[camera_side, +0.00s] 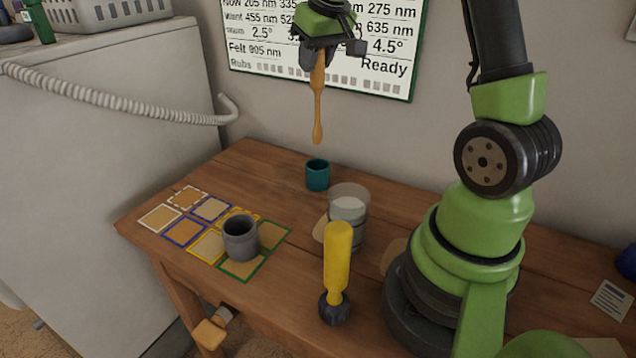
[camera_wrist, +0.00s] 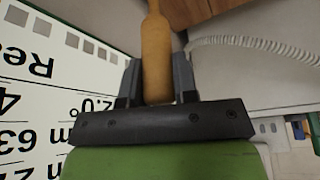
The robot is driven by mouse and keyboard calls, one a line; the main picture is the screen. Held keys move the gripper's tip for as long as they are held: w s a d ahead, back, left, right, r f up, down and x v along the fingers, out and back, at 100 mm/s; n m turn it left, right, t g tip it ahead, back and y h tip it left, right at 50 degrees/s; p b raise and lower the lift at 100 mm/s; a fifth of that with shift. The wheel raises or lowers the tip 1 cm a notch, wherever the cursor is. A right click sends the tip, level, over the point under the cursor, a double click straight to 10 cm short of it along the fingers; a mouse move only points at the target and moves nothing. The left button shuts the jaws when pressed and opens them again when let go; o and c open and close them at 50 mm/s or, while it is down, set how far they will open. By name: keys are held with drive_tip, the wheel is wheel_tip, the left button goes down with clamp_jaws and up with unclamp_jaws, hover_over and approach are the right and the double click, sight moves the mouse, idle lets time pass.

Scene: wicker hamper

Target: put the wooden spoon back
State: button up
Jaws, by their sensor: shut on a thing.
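My gripper (camera_side: 318,52) is shut on the wooden spoon (camera_side: 318,105) and holds it high above the table. In the wrist view the spoon (camera_wrist: 156,50) stands between the two dark fingers of the gripper (camera_wrist: 157,85). A grey cup (camera_side: 240,238) stands on the coloured squares at the left of the table. A small teal cup (camera_side: 317,175) stands at the back, below and apart from the spoon. A clear container with pale contents (camera_side: 347,210) stands near the middle.
A yellow-handled tool with a dark head (camera_side: 337,265) stands at the table's front. Coloured framed squares (camera_side: 185,232) lie at the left. A white board with text (camera_side: 385,50) hangs on the wall behind my gripper. A grey cabinet with a ribbed hose (camera_side: 110,100) stands left.

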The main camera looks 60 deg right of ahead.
sight(322, 79)
wheel_tip(322, 79, down, 10)
drive_tip(key=shift+r, duration=0.2)
idle(0.5)
drive_tip(key=shift+f, duration=0.15)
drive_tip(key=o, duration=0.9)
drive_tip(key=v, duration=0.9)
drive_tip(key=shift+w+d+r, duration=0.1)
drive_tip(key=shift+w+r, duration=0.05)
drive_tip(key=shift+r, duration=0.2)
drive_tip(key=s+a+r+t+y, duration=0.1)
drive_tip(key=s+a+r, duration=0.15)
drive_tip(key=a, duration=0.25)
drive_tip(key=s+a+r+t, duration=0.1)
drive_tip(key=s+a+r, duration=0.15)
drive_tip(key=a, duration=0.35)
drive_tip(key=s+a+y, duration=0.1)
drive_tip(key=s+a, duration=0.2)
drive_tip(key=s+a+y, duration=0.1)
drive_tip(key=s+a, duration=0.2)
drive_tip(key=s+a+r+t, duration=0.1)
drive_tip(key=s+a, duration=0.2)
drive_tip(key=s, duration=0.1)
drive_tip(key=shift+a+r+y, duration=0.1)
drive_tip(key=shift+a+y, duration=0.1)
drive_tip(key=shift+y, duration=0.2)
